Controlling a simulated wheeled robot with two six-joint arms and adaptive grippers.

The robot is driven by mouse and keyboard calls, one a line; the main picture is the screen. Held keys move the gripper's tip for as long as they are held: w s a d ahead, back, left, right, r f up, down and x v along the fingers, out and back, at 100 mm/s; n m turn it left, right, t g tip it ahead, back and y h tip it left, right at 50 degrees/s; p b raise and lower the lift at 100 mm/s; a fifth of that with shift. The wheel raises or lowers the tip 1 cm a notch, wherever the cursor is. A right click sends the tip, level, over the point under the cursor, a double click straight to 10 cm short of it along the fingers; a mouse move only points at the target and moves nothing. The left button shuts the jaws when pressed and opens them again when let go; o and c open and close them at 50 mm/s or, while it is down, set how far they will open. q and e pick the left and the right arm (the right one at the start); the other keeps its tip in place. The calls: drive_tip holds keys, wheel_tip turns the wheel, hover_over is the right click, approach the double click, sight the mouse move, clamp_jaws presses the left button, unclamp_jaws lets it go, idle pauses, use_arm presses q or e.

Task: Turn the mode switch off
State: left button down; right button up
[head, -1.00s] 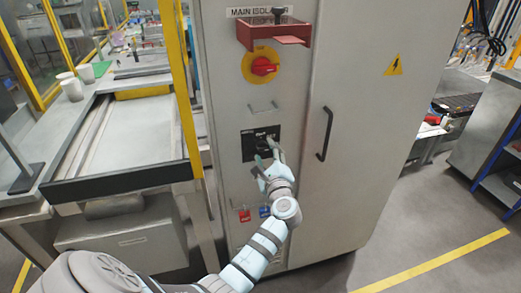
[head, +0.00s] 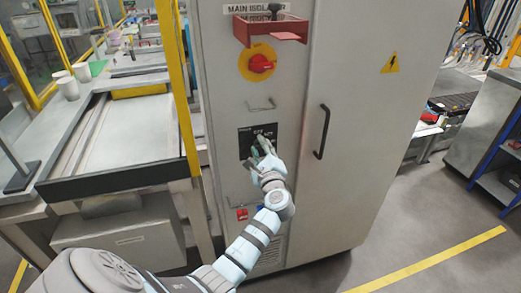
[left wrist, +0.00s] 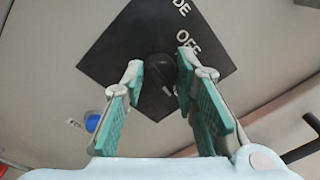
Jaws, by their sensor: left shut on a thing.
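The mode switch's black plate (head: 245,146) is on the front of the grey cabinet, below the red main isolator. In the left wrist view, its black knob (left wrist: 160,72) stands on the plate, which appears turned like a diamond. The white letters OFF show beside the knob, with part of another word above. My left gripper (head: 262,149) is at the plate, and in the left wrist view its green-padded fingers (left wrist: 160,78) lie either side of the knob, shut on it. In the head view the knob is hidden by the fingers. My right gripper is out of view.
The red isolator knob (head: 261,63) on a yellow disc sits above, under a red shelf (head: 270,28). A small metal handle (head: 261,104) lies between. A black door handle (head: 322,132) is to the right. A yellow post (head: 177,90) stands left of the cabinet (head: 350,200).

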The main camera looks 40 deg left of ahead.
use_arm(q)
drive_tip(key=n+b, duration=0.2)
drive_tip(key=n, duration=0.1)
drive_tip(key=shift+f+b, duration=0.35)
drive_tip(key=shift+b, duration=0.05)
drive_tip(key=n+y+b, duration=0.1)
drive_tip(key=n+b, duration=1)
drive_tip(key=n, duration=0.1)
drive_tip(key=shift+w+f+b, duration=0.1)
drive_tip(key=shift+f+b, duration=0.05)
drive_tip(key=shift+b, duration=0.15)
drive_tip(key=n+b, duration=0.1)
drive_tip(key=n, duration=0.1)
drive_tip(key=n+b, duration=0.2)
drive_tip(key=shift+d+r+g+y, duration=0.1)
drive_tip(key=shift+r+g+y, duration=0.1)
drive_tip(key=shift+g+y, duration=0.1)
drive_tip(key=shift+r+n+b, duration=0.1)
drive_tip(key=shift+n+b, duration=0.35)
drive_tip(key=shift+n, duration=0.15)
drive_tip(key=shift+r, duration=0.1)
drive_tip(key=c, duration=1.5)
unclamp_jaws()
drive_tip(key=shift+w, duration=0.1)
drive_tip(key=shift+o, duration=1.1)
